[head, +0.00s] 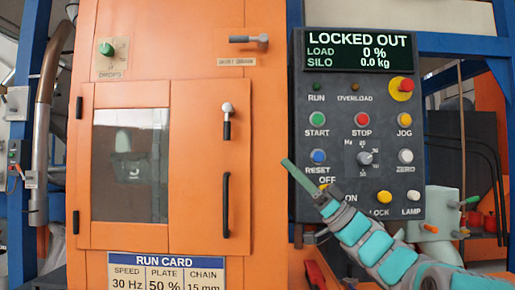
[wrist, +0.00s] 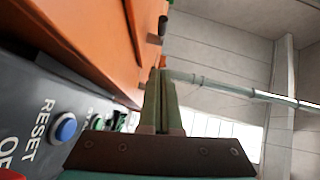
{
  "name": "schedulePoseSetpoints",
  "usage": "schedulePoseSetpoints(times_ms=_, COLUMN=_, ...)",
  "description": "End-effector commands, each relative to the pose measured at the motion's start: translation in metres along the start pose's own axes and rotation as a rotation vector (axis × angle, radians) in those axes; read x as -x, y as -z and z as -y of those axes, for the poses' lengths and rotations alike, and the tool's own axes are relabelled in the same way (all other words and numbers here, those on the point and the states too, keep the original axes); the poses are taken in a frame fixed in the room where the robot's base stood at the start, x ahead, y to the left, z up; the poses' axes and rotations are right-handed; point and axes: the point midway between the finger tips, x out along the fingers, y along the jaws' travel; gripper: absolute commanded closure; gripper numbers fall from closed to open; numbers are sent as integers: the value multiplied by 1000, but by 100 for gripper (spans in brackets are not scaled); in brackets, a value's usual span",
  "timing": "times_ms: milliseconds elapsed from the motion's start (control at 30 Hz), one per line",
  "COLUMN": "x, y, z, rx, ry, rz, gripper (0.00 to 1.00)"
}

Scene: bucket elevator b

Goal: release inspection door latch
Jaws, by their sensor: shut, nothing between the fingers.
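The inspection door (head: 185,150) is an orange panel with a dark window on the front of the orange cabinet, and it looks closed. Its latch (head: 227,120) has a round metal pivot at the top and a black grip hanging straight down. A long black pull handle (head: 226,205) is below it. My gripper (head: 288,165) is to the right of the door and latch, apart from both, over the left edge of the control panel. In the wrist view its two green fingers (wrist: 159,80) are together and empty. The latch cannot be made out for certain there.
The dark control panel (head: 345,95) reads LOCKED OUT and carries several buttons, a knob and a red stop button (head: 402,88). A horizontal lever (head: 249,39) is above the door. A run card (head: 165,262) is below it. The door front is clear.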

Motion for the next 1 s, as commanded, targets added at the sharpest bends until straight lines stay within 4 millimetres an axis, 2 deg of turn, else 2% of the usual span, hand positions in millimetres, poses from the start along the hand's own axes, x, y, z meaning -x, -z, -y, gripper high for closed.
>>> schedulePoseSetpoints(times_ms=167, x=-22, y=0, z=1, rx=-1, ry=3, rz=0, gripper=100)
schedulePoseSetpoints(times_ms=600, x=-104, y=-4, z=0, rx=-2, ry=1, rz=-1, gripper=100)
schedulePoseSetpoints(times_ms=800, x=-120, y=-23, z=-1, rx=-2, ry=-3, rz=-1, gripper=100)
schedulePoseSetpoints(times_ms=1000, x=-126, y=-28, z=-2, rx=0, ry=-5, rz=-1, gripper=100)
